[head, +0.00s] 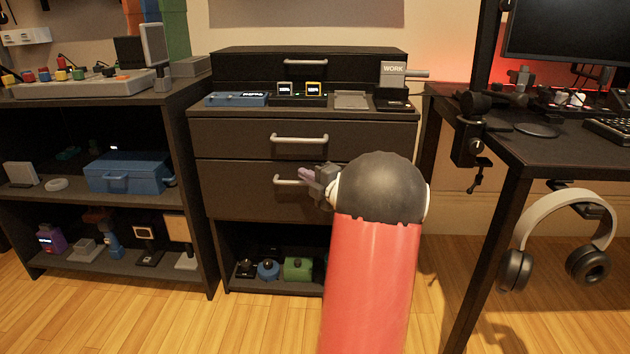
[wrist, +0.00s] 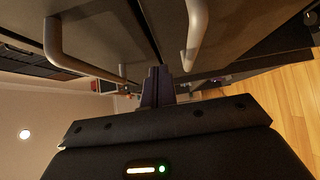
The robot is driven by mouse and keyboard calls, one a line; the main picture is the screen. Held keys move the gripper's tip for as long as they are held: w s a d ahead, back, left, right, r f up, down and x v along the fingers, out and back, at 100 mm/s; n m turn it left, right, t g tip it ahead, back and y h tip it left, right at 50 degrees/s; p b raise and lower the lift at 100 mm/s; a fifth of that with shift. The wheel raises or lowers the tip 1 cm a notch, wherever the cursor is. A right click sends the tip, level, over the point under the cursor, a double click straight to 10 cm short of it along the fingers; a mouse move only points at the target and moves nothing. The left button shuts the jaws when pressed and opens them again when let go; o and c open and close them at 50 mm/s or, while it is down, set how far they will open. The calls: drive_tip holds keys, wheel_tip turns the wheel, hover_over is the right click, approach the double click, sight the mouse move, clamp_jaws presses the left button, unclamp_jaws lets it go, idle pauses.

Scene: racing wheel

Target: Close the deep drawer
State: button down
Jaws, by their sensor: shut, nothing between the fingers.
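The deep drawer (head: 237,192) is the tall lower drawer of the dark cabinet, under a shallower drawer (head: 235,140). Its front looks close to the cabinet face; I cannot tell whether a small gap remains. Its bar handle (head: 285,181) is partly hidden by my gripper (head: 308,174), which is shut and empty just right of it. My round wrist and red arm hide the drawer's right part. In the sideways wrist view, the shut fingers (wrist: 157,84) are beside the deep drawer's handle (wrist: 196,35); contact is unclear. The shallower drawer's handle (wrist: 55,50) is at the left.
An open shelf below the drawers holds several small items, including a green one (head: 298,269). A shelf unit with a blue toolbox (head: 130,172) stands at the left. A desk (head: 515,150) with hanging headphones (head: 555,235) stands at the right. Wooden floor lies in front.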

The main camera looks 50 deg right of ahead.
drive_tip(key=s, duration=0.9)
drive_tip(key=shift+s+a, duration=0.35)
drive_tip(key=shift+s, duration=0.05)
drive_tip(key=w+a+r+m+g+h+p, duration=0.5)
drive_tip(key=a+r+m, duration=0.4)
drive_tip(key=a+r, duration=0.35)
drive_tip(key=s+a+f+m+g+y+p, duration=0.1)
drive_tip(key=s+a+m+g+y+p, duration=0.2)
drive_tip(key=s+a, duration=0.6)
drive_tip(key=s+a+f+m+g+y+p, duration=0.2)
drive_tip(key=s+a, duration=0.8)
drive_tip(key=a, duration=0.9)
drive_tip(key=m+g+y+p, duration=0.1)
drive_tip(key=m+g, duration=0.1)
drive_tip(key=m, duration=0.1)
drive_tip(key=shift+s+f, duration=0.25)
drive_tip(key=shift+f, duration=0.05)
